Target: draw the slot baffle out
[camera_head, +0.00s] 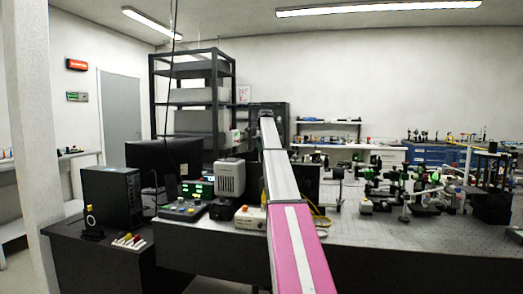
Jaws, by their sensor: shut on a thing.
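My arm stretches from the bottom middle away over the bench, and its far end stands in front of a dark shape. I cannot make out my gripper or its fingers; they are hidden or too small to see. I cannot pick out the slot baffle either, so whether anything is held does not show. The optical bench (400,240) carries several small mounts and posts (375,185) to the right of my arm. A grey instrument (230,178) stands on the bench just left of my arm.
A control box with knobs (183,210) and a small beige box (250,217) stand left of my arm. A black computer case (112,195) is further left, and a tall dark rack (193,95) stands behind. The bench's front right surface is clear.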

